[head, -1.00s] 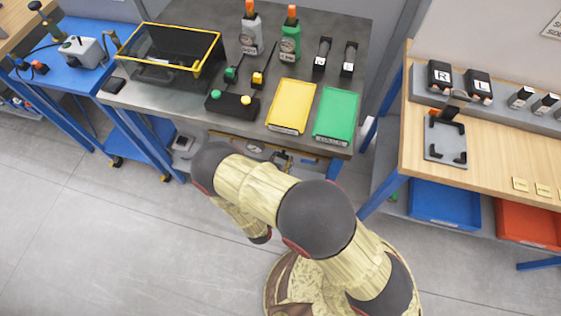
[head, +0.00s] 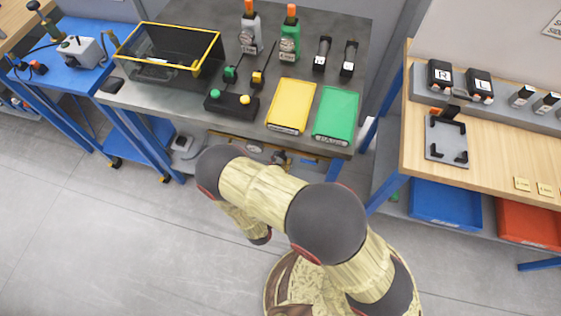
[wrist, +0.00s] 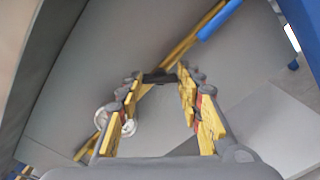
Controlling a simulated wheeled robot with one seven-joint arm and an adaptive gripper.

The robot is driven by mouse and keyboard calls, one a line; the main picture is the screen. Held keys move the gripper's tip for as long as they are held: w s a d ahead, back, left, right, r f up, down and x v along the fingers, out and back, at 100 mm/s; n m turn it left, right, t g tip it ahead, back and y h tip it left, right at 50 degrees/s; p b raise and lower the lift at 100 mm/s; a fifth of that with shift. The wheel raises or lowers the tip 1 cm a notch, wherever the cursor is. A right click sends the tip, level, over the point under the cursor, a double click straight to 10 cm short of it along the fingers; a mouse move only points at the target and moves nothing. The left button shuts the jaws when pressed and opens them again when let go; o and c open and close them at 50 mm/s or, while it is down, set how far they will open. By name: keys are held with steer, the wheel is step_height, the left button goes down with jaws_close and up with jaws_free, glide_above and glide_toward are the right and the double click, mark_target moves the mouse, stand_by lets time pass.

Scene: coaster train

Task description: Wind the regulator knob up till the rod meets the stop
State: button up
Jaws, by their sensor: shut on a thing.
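In the wrist view, my gripper (wrist: 160,80) has its two yellow-padded fingers closed in on a small dark piece at the fingertips, which appears to be the regulator knob (wrist: 158,77). Most of the knob is hidden. A thin yellow bar (wrist: 185,46) with a blue sleeve (wrist: 217,20) runs diagonally behind the fingers. I cannot tell whether this bar is the rod, and I cannot make out the stop. A round pale fitting (wrist: 103,118) shows behind the left finger. In the head view, my gripper is hidden below the metal bench, behind my arm.
The metal bench (head: 185,100) above holds a yellow-rimmed black bin (head: 165,70), a yellow tray (head: 290,107) and a green tray (head: 337,115). A wooden bench (head: 490,160) stands to the right, a blue one (head: 75,75) to the left. The floor at left is clear.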

steer(key=o, duration=1.2)
steer(key=shift+c, duration=0.2)
steer(key=shift+s+a, duration=0.1)
steer(key=shift+s, duration=0.05)
steer(key=v, duration=1.1)
steer(key=shift+s, duration=0.35)
